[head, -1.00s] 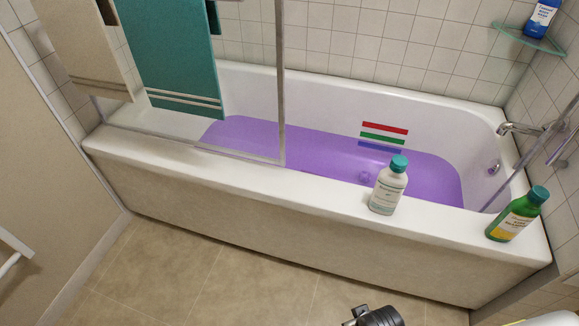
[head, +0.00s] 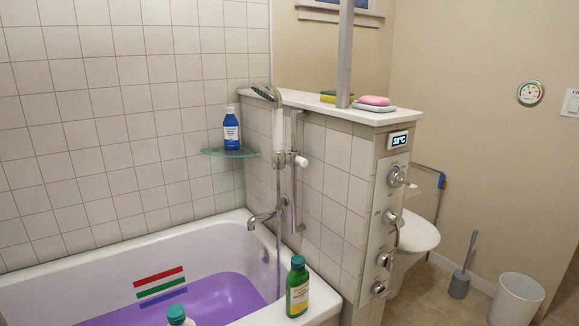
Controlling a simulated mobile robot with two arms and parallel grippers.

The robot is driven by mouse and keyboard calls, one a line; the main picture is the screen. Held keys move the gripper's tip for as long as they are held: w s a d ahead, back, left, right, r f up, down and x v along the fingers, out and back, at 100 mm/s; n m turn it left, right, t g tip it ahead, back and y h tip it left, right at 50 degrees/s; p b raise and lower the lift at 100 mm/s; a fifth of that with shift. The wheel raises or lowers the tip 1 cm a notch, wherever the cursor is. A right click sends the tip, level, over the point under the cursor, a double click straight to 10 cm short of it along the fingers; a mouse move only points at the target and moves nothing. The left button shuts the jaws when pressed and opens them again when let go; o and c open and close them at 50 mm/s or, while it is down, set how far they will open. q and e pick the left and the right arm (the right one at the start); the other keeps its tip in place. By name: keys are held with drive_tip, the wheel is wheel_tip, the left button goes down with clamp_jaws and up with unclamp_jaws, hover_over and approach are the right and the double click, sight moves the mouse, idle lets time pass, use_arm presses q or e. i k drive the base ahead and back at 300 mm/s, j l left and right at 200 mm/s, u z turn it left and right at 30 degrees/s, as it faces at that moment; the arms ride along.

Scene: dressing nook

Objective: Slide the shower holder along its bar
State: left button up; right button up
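The shower bar (head: 294,195) is a thin upright rail on the tiled half wall above the tub's tap end. The shower holder (head: 299,161) shows as a small pale piece with a rounded knob, about midway along the bar. The shower head (head: 265,93) stands upright just left of the bar, near the wall's top edge. Its lower end is close to the holder; I cannot tell exactly how it sits there. A hose (head: 278,240) hangs below it into the tub. Neither of my grippers is in view.
The bathtub (head: 235,222) with purple water lies in front of the bar. A green bottle (head: 297,288) stands on its rim, with another bottle's teal cap (head: 176,313) at the bottom edge. A glass corner shelf (head: 230,153) holds a blue bottle (head: 231,130). A tap (head: 262,217) juts over the tub.

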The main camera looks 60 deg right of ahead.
sight(292, 158)
drive_tip(key=z, duration=1.75)
